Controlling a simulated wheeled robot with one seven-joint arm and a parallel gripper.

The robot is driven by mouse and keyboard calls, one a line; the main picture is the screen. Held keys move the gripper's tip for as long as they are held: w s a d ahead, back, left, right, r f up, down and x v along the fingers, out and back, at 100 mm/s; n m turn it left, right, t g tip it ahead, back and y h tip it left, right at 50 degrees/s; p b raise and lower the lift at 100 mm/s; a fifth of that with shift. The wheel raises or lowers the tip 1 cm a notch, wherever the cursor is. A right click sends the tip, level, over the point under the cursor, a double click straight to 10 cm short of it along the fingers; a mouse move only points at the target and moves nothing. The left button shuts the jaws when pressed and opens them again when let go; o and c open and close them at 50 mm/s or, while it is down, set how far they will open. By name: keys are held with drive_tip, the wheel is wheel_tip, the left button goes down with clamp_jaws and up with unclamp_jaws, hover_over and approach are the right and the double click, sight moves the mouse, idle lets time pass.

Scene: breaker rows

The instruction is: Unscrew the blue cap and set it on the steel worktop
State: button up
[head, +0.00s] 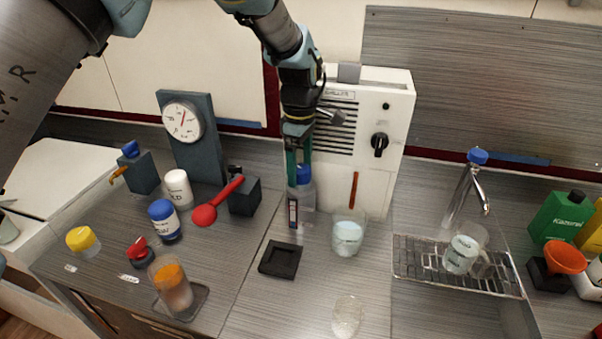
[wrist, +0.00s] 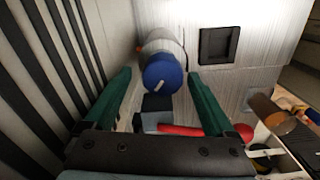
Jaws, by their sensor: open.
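A blue cap (head: 304,174) sits on a clear bottle (head: 307,194) standing on the grey worktop (head: 255,310) in front of the white machine. In the wrist view the blue cap (wrist: 162,74) shows as a round disc with a pale mark, with part of the bottle (wrist: 163,42) behind it. My gripper (head: 298,172) points down over the bottle. In the wrist view my gripper's (wrist: 160,76) green fingers are apart, one on each side of the cap, with gaps visible. The head view partly hides the cap behind a finger.
A black square tray (head: 280,260) lies in front of the bottle. A beaker (head: 347,236) stands to its right, a black block (head: 244,197) and red spoon (head: 217,202) to its left. The white machine (head: 370,110) rises close behind. Worktop is bare around the tray.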

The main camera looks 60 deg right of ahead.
drive_tip(key=m, duration=0.3)
drive_tip(key=shift+s, duration=0.15)
drive_tip(key=shift+a, duration=0.15)
drive_tip(key=shift+c, duration=0.4)
drive_tip(key=shift+f, duration=0.1)
drive_tip(key=c, duration=1.4)
drive_tip(key=n, duration=0.3)
drive_tip(key=shift+s+n, duration=0.15)
drive_tip(key=shift+n, duration=0.15)
drive_tip(key=n, duration=0.5)
drive_tip(key=shift+a, duration=0.1)
drive_tip(key=shift+r, duration=0.2)
